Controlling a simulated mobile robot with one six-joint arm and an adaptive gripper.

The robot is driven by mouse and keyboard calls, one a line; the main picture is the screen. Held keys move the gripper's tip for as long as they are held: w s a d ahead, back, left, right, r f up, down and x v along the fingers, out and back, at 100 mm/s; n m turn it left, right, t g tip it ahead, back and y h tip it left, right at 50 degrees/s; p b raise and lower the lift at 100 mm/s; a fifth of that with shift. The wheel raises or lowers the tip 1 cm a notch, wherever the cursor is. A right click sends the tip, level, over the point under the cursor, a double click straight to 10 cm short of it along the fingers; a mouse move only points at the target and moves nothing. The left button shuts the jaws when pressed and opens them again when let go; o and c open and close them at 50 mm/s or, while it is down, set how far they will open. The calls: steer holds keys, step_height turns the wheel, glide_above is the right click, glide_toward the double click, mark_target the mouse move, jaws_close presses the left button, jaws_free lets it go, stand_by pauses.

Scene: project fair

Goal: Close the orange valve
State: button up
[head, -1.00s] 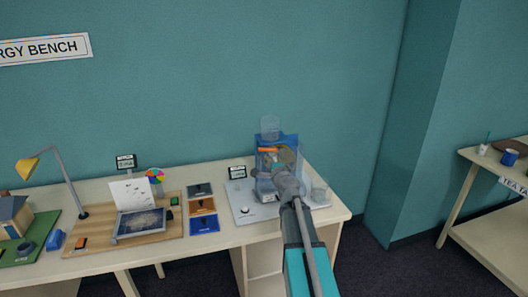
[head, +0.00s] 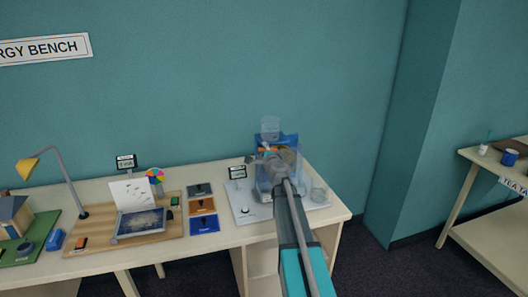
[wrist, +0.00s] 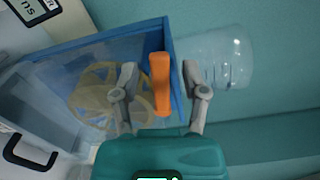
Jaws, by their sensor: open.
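The orange valve (wrist: 160,84) shows in the wrist view as a bar-shaped handle at the edge of a blue-framed clear tank (wrist: 60,53). My gripper (wrist: 160,76) is open, with one finger on each side of the handle. Gaps show between the handle and both fingers, so I see no contact. The lower end of the handle is close to the gripper's teal body. In the head view, only a small orange piece of the valve (head: 263,149) shows beside my gripper (head: 264,153). My arm hides much of the tank there.
The bench's front right corner is bare.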

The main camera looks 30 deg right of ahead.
jaws_close()
steer(key=shift+d, duration=0.1)
